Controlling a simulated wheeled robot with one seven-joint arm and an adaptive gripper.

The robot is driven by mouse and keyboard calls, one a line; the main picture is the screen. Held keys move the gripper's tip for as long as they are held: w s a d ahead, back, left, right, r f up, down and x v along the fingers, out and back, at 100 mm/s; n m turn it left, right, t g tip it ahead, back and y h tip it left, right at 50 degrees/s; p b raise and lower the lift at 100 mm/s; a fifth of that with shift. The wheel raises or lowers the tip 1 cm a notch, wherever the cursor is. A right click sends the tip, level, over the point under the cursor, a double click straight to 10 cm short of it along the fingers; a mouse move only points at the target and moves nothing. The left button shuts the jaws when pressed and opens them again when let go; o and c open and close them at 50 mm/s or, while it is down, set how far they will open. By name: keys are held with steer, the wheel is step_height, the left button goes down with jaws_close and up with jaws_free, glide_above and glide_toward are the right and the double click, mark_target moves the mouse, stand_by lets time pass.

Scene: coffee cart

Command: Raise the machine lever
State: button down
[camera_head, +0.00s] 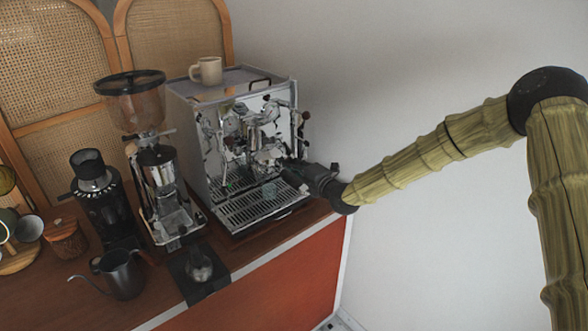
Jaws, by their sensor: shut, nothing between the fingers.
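The chrome espresso machine (188,135) stands on the wooden counter in the middle of the view. Its group head (262,138) is on the shiny front face, above the drip tray (252,206). Dark knobs (305,115) show on the right side of the front. The lever is too small to pick out clearly among the chrome parts. My gripper (288,170) comes in from the right and is close to the front of the group head, above the drip tray. Its fingers are shut and hold nothing. I cannot tell whether they touch the lever.
A cream cup (207,70) sits on top of the machine. A grinder (157,170) with a hopper stands left of it. A black grinder (98,200), a kettle (122,275) and a tamping mat (212,287) are further left and front. Right of the counter is open.

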mark_target(292, 153)
steer(key=r, duration=0.3)
steer(key=shift+w+a+r+p, duration=0.1)
steer(key=shift+a+r+p, duration=0.1)
steer(key=shift+p, duration=0.15)
steer(key=shift+d+r, duration=0.1)
steer(key=shift+r, duration=0.25)
steer(key=shift+r+p, duration=0.95)
steer(key=shift+r, duration=0.5)
steer(key=s+a+f+p+v, duration=0.1)
steer(key=v, duration=0.8)
steer(key=shift+s, duration=0.3)
steer(key=shift+f, duration=0.1)
steer(key=shift+p, duration=0.35)
